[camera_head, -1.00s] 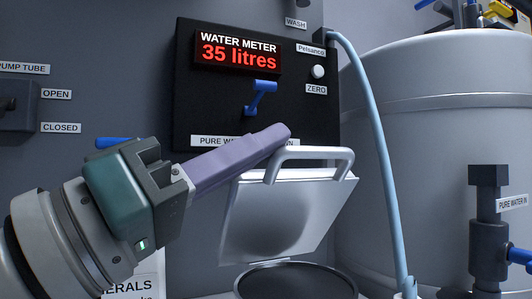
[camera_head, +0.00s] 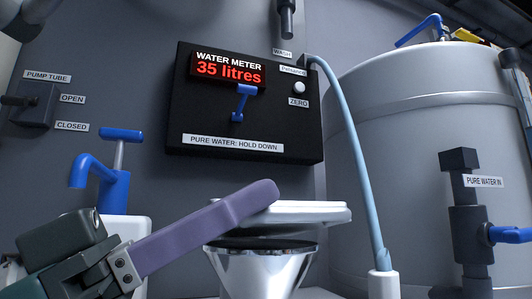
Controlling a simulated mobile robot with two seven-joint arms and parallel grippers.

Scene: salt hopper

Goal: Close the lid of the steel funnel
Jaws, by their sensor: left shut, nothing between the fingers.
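The steel funnel (camera_head: 262,272) stands at the bottom centre, shiny and conical, with a dark rim. Its pale metal lid (camera_head: 315,214) lies almost flat above the rim, and a dark band shows between lid and funnel. The lid's handle is not clearly seen. My right gripper is not in view.
A black water meter panel (camera_head: 245,165) with a blue lever (camera_head: 243,100) is on the wall behind. A light-blue hose (camera_head: 352,150) runs down right of the funnel, before a large grey tank (camera_head: 410,130). A white container with a blue pump (camera_head: 92,172) stands left.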

